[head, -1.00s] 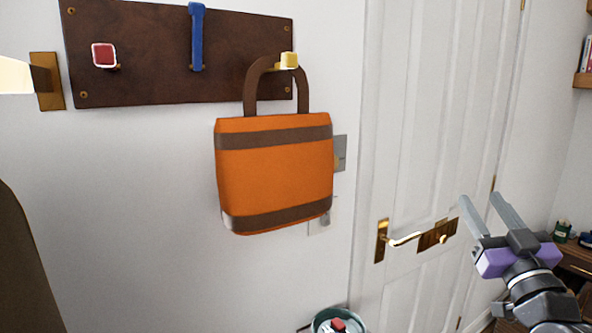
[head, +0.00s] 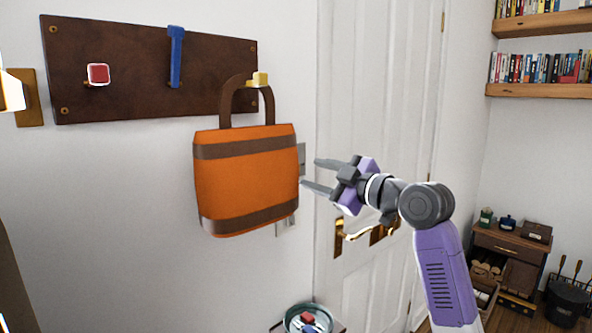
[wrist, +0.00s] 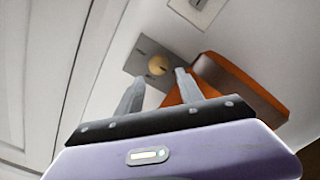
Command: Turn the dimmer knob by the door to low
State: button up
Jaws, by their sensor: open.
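The dimmer's grey plate (head: 302,153) shows as a sliver past the right edge of the hanging orange bag (head: 246,178) in the head view. Its knob is hidden there. In the wrist view the round brass knob (wrist: 157,65) sits on the grey plate (wrist: 138,54), with the orange bag (wrist: 232,76) close beside it. My gripper (head: 311,173) is open and empty, fingers pointing left at the plate beside the bag's right edge. In the wrist view my gripper (wrist: 158,82) has its fingertips either side of the knob's line; I cannot tell whether they touch anything.
The bag hangs from a yellow peg (head: 258,79) on a brown board (head: 140,75). A second wall plate (head: 286,227) is partly behind the bag's lower corner. The white door (head: 375,100) with its brass handle (head: 350,235) is behind my arm. A round tray (head: 300,312) stands below.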

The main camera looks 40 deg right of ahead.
jog(key=w+p, duration=0.1)
jog(key=w, duration=0.4)
jog(key=shift+w, duration=0.4)
jog(key=shift+c, duration=0.2)
grip_shut()
